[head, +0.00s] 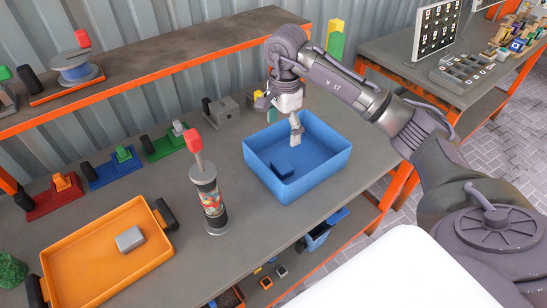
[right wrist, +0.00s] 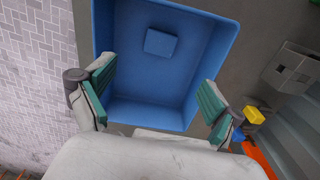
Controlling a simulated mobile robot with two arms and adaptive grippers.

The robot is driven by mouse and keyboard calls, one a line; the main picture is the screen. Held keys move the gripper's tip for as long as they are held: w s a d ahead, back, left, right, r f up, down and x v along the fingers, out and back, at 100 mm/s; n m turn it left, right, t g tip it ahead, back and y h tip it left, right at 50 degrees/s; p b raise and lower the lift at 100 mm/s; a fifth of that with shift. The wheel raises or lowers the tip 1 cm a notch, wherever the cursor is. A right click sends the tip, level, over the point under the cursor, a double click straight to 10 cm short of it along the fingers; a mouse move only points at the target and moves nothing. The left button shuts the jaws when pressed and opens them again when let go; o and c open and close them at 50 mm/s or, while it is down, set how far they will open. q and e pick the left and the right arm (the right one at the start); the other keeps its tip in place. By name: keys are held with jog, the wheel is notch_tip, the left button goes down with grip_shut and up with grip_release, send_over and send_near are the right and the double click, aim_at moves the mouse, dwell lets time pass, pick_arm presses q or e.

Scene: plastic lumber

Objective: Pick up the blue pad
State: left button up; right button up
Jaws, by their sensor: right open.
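The blue pad (head: 283,169) is a small flat block lying on the floor of the blue bin (head: 315,178). In the right wrist view the pad (right wrist: 161,43) shows whole, near the bin's far wall. My right gripper (head: 296,135) is over the bin, above the pad and to its right in the head view. In the right wrist view the right gripper (right wrist: 155,98) has its two green-padded fingers wide apart with nothing between them. The pad lies beyond the fingertips, untouched. My left gripper is in neither view.
A cylinder with a red-topped rod (head: 211,203) stands left of the bin. An orange tray (head: 75,275) holding a grey block (head: 129,239) lies further left. Several coloured devices line the back, below a raised shelf (head: 150,65).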

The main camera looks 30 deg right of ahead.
jog(key=p, duration=0.1)
send_over(282, 165)
jog(key=s, duration=0.1)
notch_tip(282, 165, down, 6)
jog(key=shift+s+r, duration=0.1)
jog(key=shift+r, duration=0.05)
jog(key=shift+w+a+f, duration=0.1)
jog(key=shift+w+f, duration=0.1)
jog(key=shift+f, duration=0.8)
jog(key=shift+f+p, duration=0.2)
jog(key=shift+p, duration=0.1)
jog(key=shift+w+f+p, duration=0.2)
jog(key=shift+f+p, duration=0.5)
jog(key=shift+f, duration=0.2)
jog(key=shift+w+f+p, duration=0.2)
jog(key=shift+f+p, duration=0.1)
jog(key=shift+f, duration=1.35)
jog(key=shift+c, duration=0.2)
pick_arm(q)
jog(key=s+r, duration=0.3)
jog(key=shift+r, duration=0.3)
pick_arm(e)
jog(key=c, duration=1.2)
